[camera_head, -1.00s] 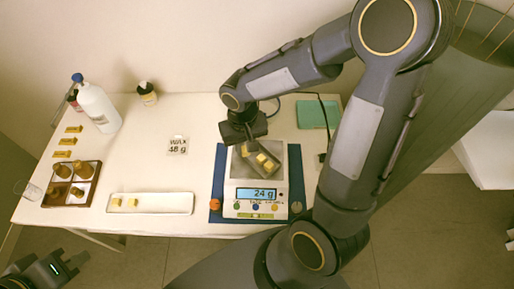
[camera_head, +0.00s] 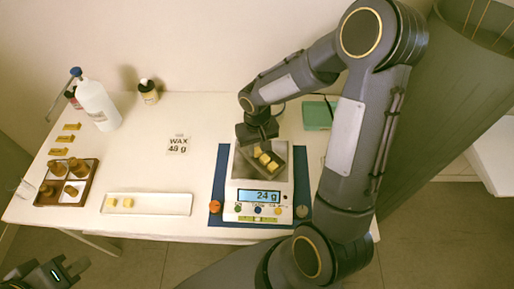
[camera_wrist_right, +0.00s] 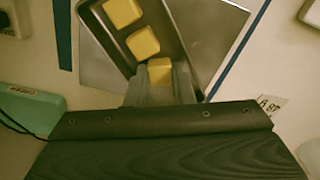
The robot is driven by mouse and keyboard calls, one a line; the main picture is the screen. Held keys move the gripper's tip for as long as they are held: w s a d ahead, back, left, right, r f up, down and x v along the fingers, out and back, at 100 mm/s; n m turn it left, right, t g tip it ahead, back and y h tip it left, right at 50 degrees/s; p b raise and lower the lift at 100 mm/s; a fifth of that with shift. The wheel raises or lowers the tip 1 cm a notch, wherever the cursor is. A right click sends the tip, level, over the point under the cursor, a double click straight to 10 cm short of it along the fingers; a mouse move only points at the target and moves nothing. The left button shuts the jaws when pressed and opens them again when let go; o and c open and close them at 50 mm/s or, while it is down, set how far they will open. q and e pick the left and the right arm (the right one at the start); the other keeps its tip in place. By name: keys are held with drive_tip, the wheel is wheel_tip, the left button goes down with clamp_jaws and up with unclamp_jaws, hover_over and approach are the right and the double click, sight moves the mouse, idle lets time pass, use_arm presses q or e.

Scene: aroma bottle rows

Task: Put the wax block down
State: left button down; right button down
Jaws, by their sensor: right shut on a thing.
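My right gripper (camera_head: 260,146) is over the dark weighing pan (camera_head: 277,171) on the scale (camera_head: 232,195). It is shut on a yellow wax block (camera_wrist_right: 159,71), held between the fingertips at the pan's near end in the right wrist view. Two more wax blocks (camera_wrist_right: 143,43) (camera_wrist_right: 122,12) lie in the pan beyond it. Whether the held block touches the pan floor is unclear. The scale display reads 24 g. A card (camera_head: 178,146) reads WAX 48 g. My left gripper (camera_head: 74,267) is at the lower left, apart from the table, its fingers apart and empty.
A white tray (camera_head: 160,203) with two wax blocks stands left of the scale. A brown compartment box (camera_head: 92,185) with small bottles, a large white bottle (camera_head: 98,106) and a small dark-capped bottle (camera_head: 148,92) stand further left.

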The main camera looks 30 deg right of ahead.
sight(257, 150)
drive_tip(key=shift+f, duration=0.1)
drive_tip(key=shift+f, duration=0.15)
drive_tip(key=c, duration=1.5)
unclamp_jaws()
drive_tip(key=shift+c, duration=0.2)
wheel_tip(257, 150, up, 12)
drive_tip(key=s+a+r+t+y, duration=0.2)
drive_tip(key=s, duration=0.6)
drive_tip(key=s+a+r+t+y, duration=0.1)
drive_tip(key=s+a+r+t, duration=0.1)
drive_tip(key=s, duration=0.7)
drive_tip(key=shift+a+r+t+y, duration=0.15)
drive_tip(key=shift+r+t+y, duration=0.25)
drive_tip(key=shift+r+t, duration=0.45)
